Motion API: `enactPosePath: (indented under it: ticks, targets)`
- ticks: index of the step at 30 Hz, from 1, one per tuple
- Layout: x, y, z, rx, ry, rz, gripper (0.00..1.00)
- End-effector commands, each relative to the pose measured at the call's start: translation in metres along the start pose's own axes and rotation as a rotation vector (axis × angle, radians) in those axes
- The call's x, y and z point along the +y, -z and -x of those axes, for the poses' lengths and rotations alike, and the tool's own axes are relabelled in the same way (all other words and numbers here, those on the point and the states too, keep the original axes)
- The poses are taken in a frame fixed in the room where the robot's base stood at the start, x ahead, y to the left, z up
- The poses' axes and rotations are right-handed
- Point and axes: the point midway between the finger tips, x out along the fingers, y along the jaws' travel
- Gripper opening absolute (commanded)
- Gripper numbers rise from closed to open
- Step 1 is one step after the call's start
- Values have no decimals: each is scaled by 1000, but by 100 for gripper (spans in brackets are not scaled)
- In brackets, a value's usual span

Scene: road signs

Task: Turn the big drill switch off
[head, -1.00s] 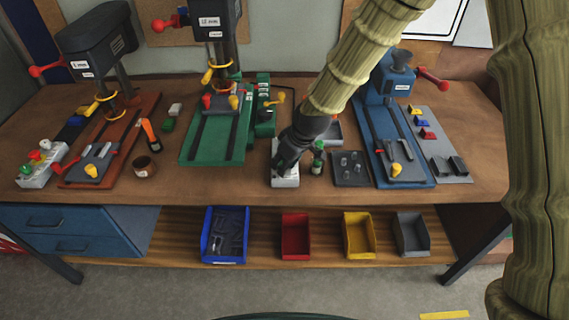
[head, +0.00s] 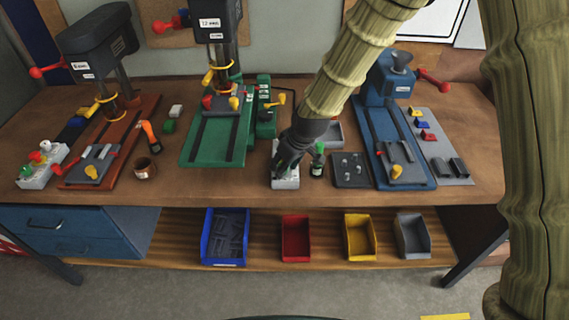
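The green drill press (head: 212,22), with a label that seems to read 12 mm, stands at the back, left of the middle. Its green base (head: 190,152) reaches forward on the bench. A green box with a yellow lever (head: 266,115) stands right of the base. A small light grey box (head: 287,183) sits near the bench's front edge. My dark gripper (head: 281,172) points down at this box, over or touching its top. The gripper hides most of the box's top, so any switch there cannot be made out. Its fingers are too small and dark to tell open from shut.
A small dark green bottle (head: 317,161) stands close right of my gripper, with a dark grey tray (head: 351,170) beyond it. A blue machine (head: 387,85) stands at right. A dark drill press (head: 97,42) and a grey button box (head: 42,166) are at left. A brown cup (head: 145,169) stands between.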

Motion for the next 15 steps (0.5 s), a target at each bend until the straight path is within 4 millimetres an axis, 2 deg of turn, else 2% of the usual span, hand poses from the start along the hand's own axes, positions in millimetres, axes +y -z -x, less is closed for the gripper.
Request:
enactPosePath:
  ticks: [8, 15]
  targets:
    - [0, 0, 9, -1, 1, 0, 38]
    - [0, 0, 42, 1, 0, 0, 38]
